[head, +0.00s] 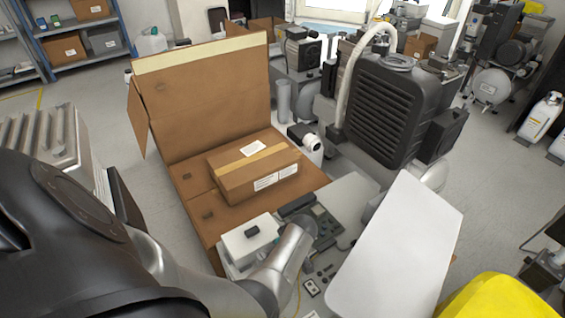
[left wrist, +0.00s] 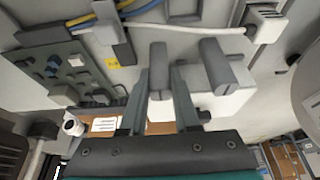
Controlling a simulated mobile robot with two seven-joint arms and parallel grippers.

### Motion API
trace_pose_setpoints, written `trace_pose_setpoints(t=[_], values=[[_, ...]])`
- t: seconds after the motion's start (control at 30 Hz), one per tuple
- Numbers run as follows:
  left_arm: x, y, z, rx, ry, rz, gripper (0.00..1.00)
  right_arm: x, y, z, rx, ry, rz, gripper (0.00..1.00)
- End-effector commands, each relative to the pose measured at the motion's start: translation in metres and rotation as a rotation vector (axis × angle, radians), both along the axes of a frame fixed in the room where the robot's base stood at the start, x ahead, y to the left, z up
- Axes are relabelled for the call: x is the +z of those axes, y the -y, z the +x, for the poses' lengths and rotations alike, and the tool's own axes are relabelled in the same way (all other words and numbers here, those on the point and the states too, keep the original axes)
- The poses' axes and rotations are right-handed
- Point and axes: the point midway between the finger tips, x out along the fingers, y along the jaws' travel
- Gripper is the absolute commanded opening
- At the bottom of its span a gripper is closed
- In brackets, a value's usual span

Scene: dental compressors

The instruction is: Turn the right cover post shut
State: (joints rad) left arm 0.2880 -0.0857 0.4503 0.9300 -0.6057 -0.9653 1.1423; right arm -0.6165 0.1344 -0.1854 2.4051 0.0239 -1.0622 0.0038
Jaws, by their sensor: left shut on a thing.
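The other post stands free beside the fingers. From this view I cannot tell whether the held post is the right one. In the head view my left arm reaches over the open unit (head: 330,222) and hides the posts. My right gripper is not in view.
In the left wrist view, a green circuit board (left wrist: 75,75) and blue and yellow wires lie beside the posts. In the head view, a cardboard box (head: 252,172) sits behind the unit, a white panel (head: 400,250) to its right, and a black compressor (head: 385,110) farther back.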

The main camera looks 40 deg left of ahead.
Motion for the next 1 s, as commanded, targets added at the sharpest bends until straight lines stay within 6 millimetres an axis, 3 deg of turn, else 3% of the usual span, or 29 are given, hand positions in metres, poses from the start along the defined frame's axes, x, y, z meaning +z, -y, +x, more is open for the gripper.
trace_pose_setpoints(t=[0.5, 0.53, 0.6, 1.0], values=[[-0.0007, 0.0005, -0.0006, 0.021, 0.0, -0.003, 0.0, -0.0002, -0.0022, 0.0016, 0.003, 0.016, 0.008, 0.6], [-0.0007, 0.0006, -0.0005, 0.021, 0.0, -0.003, 0.32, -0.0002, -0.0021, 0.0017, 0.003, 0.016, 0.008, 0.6], [-0.0007, 0.0006, -0.0005, 0.02, 0.0, -0.003, 0.4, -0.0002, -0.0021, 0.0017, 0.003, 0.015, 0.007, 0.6], [0.0022, 0.0009, -0.0004, 0.018, 0.0, -0.001, 0.42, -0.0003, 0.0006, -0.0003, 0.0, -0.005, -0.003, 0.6]])
